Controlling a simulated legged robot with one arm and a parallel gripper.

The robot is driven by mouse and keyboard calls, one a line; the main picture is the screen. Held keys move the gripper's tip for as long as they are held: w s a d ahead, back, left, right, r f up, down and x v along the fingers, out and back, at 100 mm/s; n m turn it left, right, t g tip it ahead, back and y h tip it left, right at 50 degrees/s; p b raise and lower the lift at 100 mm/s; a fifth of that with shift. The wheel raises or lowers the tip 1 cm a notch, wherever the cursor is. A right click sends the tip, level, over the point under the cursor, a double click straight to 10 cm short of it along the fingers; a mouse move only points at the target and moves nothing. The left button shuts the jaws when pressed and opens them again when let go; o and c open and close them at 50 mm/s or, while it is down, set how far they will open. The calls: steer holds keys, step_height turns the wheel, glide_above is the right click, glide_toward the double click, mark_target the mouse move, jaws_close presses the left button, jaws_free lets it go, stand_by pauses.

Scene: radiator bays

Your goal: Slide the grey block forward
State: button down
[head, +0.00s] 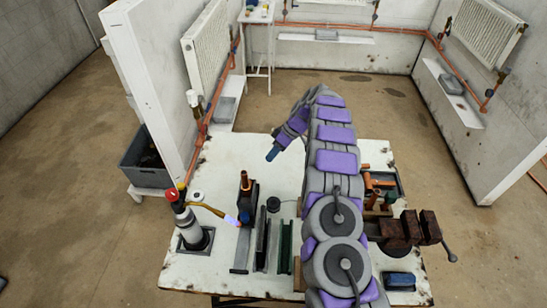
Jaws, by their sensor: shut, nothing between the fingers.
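A flat grey block (226,109) lies on the white shelf below the left radiator, beyond the workbench. A similar grey block (326,34) is on the back wall's shelf, and another grey block (451,84) is on the right bay's shelf. I cannot tell which one the task means. My gripper (272,154), with a blue tip, hangs from the bent end of my purple and grey arm over the far part of the workbench. It is shut, empty and apart from all three blocks.
The white workbench (215,165) carries a gas torch (186,222) with a lit flame at left, metal channels in the middle, and a rusty vise (411,230) at right. A white partition (148,75) and copper pipes edge the left bay. The floor beyond is mostly clear.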

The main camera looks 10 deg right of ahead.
mark_target(256, 205)
steer(key=x, duration=0.4)
steer(key=d+b+x, duration=0.1)
steer(key=x, duration=0.1)
steer(key=shift+f, duration=0.5)
steer(key=shift+s+f, duration=0.15)
steer(key=shift+f, duration=0.2)
steer(key=shift+s+a+r, duration=0.1)
steer(key=shift+s+a, duration=0.05)
steer(key=shift+s, duration=0.15)
steer(key=s+a, duration=0.1)
steer(key=a, duration=0.1)
steer(key=s+a+b, duration=0.1)
steer(key=a, duration=0.1)
steer(key=shift+s+d, duration=0.15)
steer(key=shift+d, duration=0.8)
steer(key=shift+a, duration=0.15)
steer(key=s+b, duration=0.1)
steer(key=s, duration=0.2)
steer(key=s+a+b, duration=0.1)
steer(key=s, duration=0.2)
steer(key=s+a+b, duration=0.1)
steer(key=s, duration=0.2)
steer(key=shift+s, duration=0.1)
steer(key=shift+s+a, duration=0.25)
steer(key=shift+s, duration=0.05)
steer(key=shift+w, duration=0.15)
